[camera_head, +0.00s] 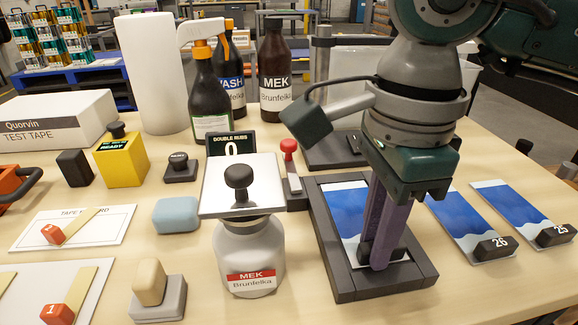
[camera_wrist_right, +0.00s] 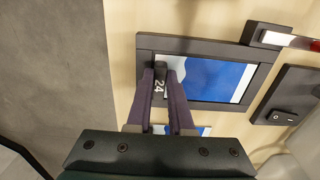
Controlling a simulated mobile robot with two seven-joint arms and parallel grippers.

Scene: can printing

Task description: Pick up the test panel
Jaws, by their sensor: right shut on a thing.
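A blue and white test panel (camera_head: 345,215) lies in a dark rectangular frame (camera_head: 322,238) on the table, right of centre. Its black grip block, marked 24 (camera_wrist_right: 160,76), sits at the panel's near end. My right gripper (camera_head: 377,258) points down into the frame with its purple fingers shut on this block. In the right wrist view the fingers (camera_wrist_right: 162,78) close on both sides of the block, and the panel (camera_wrist_right: 215,80) is within the frame. I cannot tell whether the panel is lifted at all. My left gripper is not in view.
Panels 26 (camera_head: 465,225) and 25 (camera_head: 520,215) lie to the right. Left of the frame stand a MEK jar (camera_head: 248,262) under a square plate with a black knob (camera_head: 238,180), and a blue sponge (camera_head: 176,214). Bottles (camera_head: 274,70) and a white roll (camera_head: 152,70) stand behind.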

